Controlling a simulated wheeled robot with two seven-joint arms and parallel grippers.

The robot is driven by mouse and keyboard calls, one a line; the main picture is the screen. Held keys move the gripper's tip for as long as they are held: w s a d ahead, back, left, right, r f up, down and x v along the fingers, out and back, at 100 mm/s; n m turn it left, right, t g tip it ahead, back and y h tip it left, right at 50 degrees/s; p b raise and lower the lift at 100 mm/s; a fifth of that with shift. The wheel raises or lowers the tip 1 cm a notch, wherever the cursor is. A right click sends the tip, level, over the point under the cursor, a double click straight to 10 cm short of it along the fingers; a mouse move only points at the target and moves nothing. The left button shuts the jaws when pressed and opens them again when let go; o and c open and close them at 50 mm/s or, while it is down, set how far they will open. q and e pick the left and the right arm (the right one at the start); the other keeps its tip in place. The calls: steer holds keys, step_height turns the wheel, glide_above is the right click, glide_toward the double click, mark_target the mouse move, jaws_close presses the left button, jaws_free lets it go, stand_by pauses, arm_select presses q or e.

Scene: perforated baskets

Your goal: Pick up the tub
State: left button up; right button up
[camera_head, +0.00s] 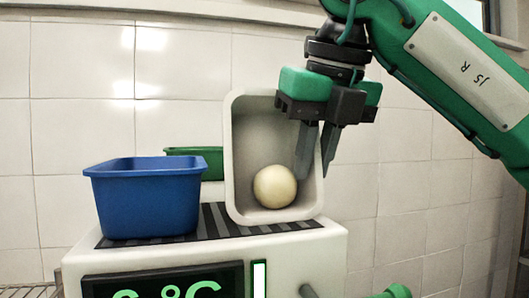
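A pale grey tub (238,150) stands steeply tilted on the dark striped top of a white appliance, its opening facing me. A cream-coloured ball (275,187) lies inside it, low down. My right gripper (315,172) reaches down from the upper right onto the tub's right wall. One finger is inside the tub and the other outside, close together with the wall between them. The fingers look shut on this wall, and the contact itself is partly hidden. My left gripper is not in view.
A blue tub (150,205) stands upright on the left, and a green tub (212,160) is behind, partly hidden. The white appliance (300,250) has a display reading in °C. A tiled wall closes off the back. A green rounded part (395,292) shows at the bottom right.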

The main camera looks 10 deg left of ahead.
steer(key=shift+w, duration=0.15)
jaws_close()
steer(key=shift+r, duration=0.15)
steer(key=shift+r, duration=0.55)
step_height(320, 180, up, 19)
steer(key=shift+f, duration=0.2)
